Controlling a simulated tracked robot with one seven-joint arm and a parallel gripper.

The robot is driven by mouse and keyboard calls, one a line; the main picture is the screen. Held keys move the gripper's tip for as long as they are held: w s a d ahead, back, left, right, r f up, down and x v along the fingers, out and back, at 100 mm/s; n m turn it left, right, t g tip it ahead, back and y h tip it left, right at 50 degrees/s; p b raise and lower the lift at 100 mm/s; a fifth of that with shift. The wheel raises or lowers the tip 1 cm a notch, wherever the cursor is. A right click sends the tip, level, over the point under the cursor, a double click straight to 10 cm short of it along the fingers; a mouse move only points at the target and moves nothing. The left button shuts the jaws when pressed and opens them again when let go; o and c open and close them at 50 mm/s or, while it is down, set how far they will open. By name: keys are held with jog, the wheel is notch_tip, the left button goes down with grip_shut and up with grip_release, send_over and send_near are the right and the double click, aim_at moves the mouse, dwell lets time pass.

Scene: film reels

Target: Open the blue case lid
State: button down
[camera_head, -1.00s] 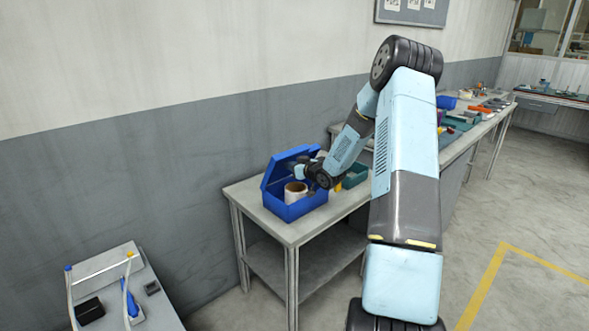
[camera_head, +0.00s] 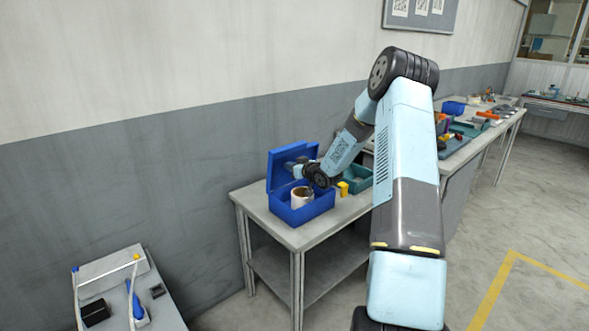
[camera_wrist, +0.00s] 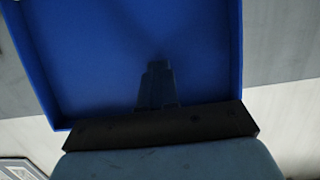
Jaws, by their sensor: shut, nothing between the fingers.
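The blue case (camera_head: 309,212) stands on the grey table against the wall, and its lid (camera_head: 275,163) is raised to about upright at the back. A white roll or reel with a brown core (camera_head: 300,197) shows inside the case. My gripper (camera_head: 289,165) is at the inner face of the lid, above the case. In the wrist view the lid's inner face (camera_wrist: 85,55) fills most of the picture, with its rim along the sides. My shut fingers (camera_wrist: 157,85) point at that face; I cannot tell whether they touch it.
A green tray (camera_head: 357,182) and a small yellow item (camera_head: 343,188) stand right of the case. The grey table (camera_head: 247,200) has a little bare top at its left end. Another workbench with several items runs back to the right.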

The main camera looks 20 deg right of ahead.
jog(key=shift+w, duration=0.1)
jog(key=shift+x, duration=1.85)
jog(key=f+v, duration=0.2)
jog(key=v, duration=1.1)
jog(key=shift+s+f, duration=0.25)
jog(key=shift+f, duration=0.1)
